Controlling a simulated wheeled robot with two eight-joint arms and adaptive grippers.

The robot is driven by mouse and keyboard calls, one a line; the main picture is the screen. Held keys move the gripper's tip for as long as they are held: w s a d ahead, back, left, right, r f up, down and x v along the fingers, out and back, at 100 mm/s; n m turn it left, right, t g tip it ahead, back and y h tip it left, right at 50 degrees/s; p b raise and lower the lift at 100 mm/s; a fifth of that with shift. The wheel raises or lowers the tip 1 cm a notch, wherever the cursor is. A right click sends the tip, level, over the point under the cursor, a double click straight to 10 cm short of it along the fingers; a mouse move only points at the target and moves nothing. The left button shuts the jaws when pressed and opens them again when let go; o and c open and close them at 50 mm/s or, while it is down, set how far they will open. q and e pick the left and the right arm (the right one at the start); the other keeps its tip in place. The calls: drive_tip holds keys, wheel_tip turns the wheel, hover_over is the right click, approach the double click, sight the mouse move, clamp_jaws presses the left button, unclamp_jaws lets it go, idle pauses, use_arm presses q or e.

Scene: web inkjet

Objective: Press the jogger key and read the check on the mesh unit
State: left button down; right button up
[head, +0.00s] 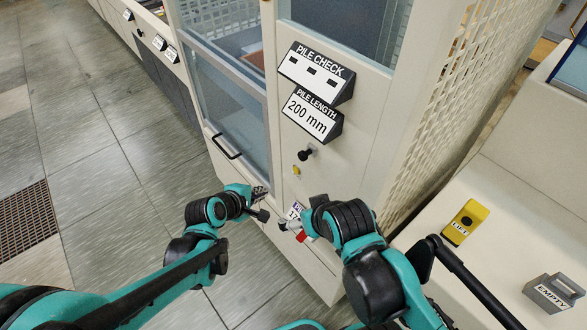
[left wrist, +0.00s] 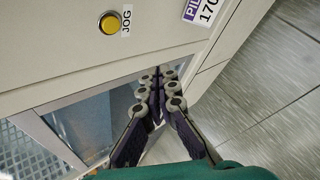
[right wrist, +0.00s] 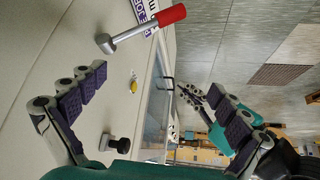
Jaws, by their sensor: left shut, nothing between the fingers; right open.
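The yellow JOG key (head: 296,170) sits low on the cream front of the mesh-sided unit (head: 349,140); it also shows in the left wrist view (left wrist: 111,23) and the right wrist view (right wrist: 134,86). The PILE CHECK sign (head: 316,72) shows three dark marks and no readable word. My left gripper (head: 262,192) is shut and empty, below and left of the key and apart from it; its closed fingertips show in the left wrist view (left wrist: 160,74). My right gripper (right wrist: 157,80) is open and empty in front of the panel. My right wrist hides most of it in the head view.
A PILE LENGTH sign (head: 312,115) reads 200 mm. A black knob (head: 306,153) sticks out above the key, and a red-handled lever (right wrist: 140,30) is near my right gripper. A glass door (head: 230,105) stands left. A yellow LIFT control (head: 465,221) is at right.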

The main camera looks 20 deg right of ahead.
use_arm(q)
drive_tip(key=w+d, duration=0.3)
drive_tip(key=d, duration=0.5)
drive_tip(key=shift+d, duration=0.2)
drive_tip(key=shift+d, duration=0.1)
idle(1.3)
drive_tip(key=shift+w+d, duration=0.15)
drive_tip(key=shift+d, duration=0.15)
drive_tip(key=shift+w+d+b, duration=0.15)
drive_tip(key=shift+d+b, duration=0.15)
drive_tip(key=shift+d, duration=0.1)
idle(0.6)
idle(0.4)
drive_tip(key=shift+s+a, duration=0.3)
drive_tip(key=shift+a, duration=0.5)
drive_tip(key=a, duration=0.1)
drive_tip(key=s+a, duration=0.1)
drive_tip(key=a, duration=0.2)
drive_tip(key=shift+s+a, duration=0.35)
